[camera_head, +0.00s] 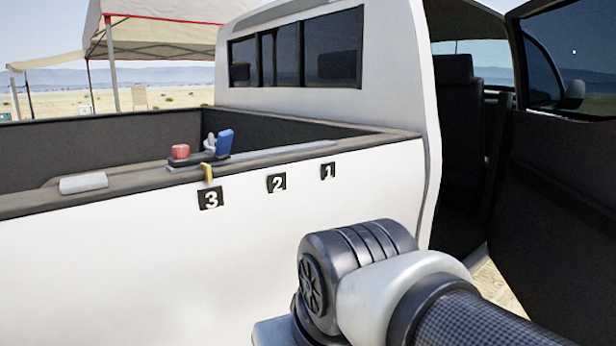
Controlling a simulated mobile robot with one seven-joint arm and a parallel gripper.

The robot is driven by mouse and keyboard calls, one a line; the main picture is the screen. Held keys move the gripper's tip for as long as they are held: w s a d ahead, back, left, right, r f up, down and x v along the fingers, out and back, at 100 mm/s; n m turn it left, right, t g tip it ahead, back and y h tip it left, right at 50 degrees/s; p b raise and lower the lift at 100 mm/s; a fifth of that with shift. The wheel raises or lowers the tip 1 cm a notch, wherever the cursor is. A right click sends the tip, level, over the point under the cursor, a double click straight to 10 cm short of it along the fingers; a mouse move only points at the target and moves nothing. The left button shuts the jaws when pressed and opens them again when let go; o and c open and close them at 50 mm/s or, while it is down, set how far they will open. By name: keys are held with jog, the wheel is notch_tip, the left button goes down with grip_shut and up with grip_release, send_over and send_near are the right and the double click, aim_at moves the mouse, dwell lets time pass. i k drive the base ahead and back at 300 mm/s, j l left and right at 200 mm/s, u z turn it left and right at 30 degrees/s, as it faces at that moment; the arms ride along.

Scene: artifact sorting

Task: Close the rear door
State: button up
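The rear door (563,170) of the white pickup truck (150,260) stands open at the right edge, its dark inner panel facing me. Its window and frame show at the top right. The door opening shows a dark seat (455,110) inside. My arm comes in from the bottom right, in front of the truck's side and the lower part of the opening. My gripper is not seen in this view, and I cannot tell whether anything touches the door. The door's outer face is hidden.
The truck bed rim (110,186) holds a grey block (84,183) and a small rack (200,160) with red and blue items. Labels 3 (210,198), 2 (277,183) and 1 (328,171) mark the side. Sandy ground (497,290) shows below the door. A canopy stands behind.

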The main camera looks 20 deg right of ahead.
aim_at(552, 237)
jog(key=z, duration=1.85)
jog(key=i+l+z, duration=0.15)
jog(key=z, duration=0.3)
jog(key=i+l+z, duration=0.15)
jog(key=z, duration=0.35)
jog(key=i+z, duration=0.15)
jog(key=z, duration=0.3)
jog(key=i, duration=3.3)
jog(key=i+u, duration=0.25)
jog(key=u, duration=0.15)
jog(key=i+l+u, duration=0.1)
jog(key=u, duration=0.3)
jog(key=i+l+u, duration=0.2)
jog(key=u, duration=0.2)
jog(key=i+u, duration=0.1)
jog(key=u, duration=1.45)
jog(key=l, duration=0.25)
jog(key=k+l, duration=0.1)
jog(key=l, duration=0.2)
